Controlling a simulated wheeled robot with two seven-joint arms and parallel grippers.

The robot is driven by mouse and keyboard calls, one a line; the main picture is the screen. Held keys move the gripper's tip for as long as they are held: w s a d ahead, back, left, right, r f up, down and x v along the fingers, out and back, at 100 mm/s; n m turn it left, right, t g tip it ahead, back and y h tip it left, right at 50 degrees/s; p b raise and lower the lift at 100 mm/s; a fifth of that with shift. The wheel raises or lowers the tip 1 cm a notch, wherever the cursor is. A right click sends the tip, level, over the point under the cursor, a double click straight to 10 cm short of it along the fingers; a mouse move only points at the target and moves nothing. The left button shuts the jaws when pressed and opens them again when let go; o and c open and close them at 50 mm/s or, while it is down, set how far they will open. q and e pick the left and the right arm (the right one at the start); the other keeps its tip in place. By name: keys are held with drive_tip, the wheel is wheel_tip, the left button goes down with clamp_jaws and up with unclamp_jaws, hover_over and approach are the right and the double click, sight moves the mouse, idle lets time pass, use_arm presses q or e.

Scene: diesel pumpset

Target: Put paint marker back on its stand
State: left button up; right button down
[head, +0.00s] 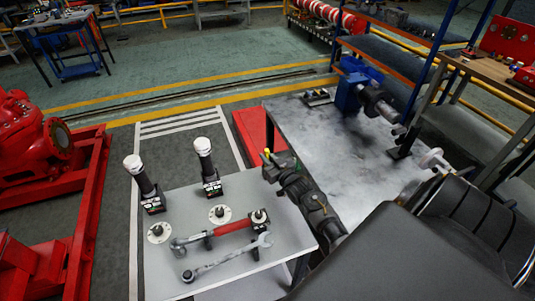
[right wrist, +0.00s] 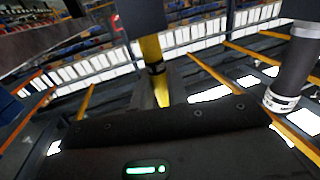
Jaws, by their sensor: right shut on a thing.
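The paint marker is yellow (head: 267,152) and upright in my right gripper (head: 272,166), above the far right edge of the small grey table (head: 215,272). In the right wrist view the yellow marker (right wrist: 152,65) shows with a dark band around it. My right gripper is shut on it. I cannot make out a marker stand for certain; part of the table near the gripper is hidden behind my right arm. My left gripper is not in view.
Two black cylinders with white caps (head: 208,165) (head: 143,182) stand on the small table. A red-handled wrench (head: 232,229), an open-ended wrench (head: 225,259) and white discs (head: 220,213) lie nearer. A larger bench (head: 345,140) with a blue machine (head: 350,90) is to the right.

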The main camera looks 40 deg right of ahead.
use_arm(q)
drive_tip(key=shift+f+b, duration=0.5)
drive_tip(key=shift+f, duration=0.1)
use_arm(e)
drive_tip(key=shift+f, duration=0.75)
drive_tip(key=c, duration=1.3)
unclamp_jaws()
drive_tip(key=shift+s, duration=0.1)
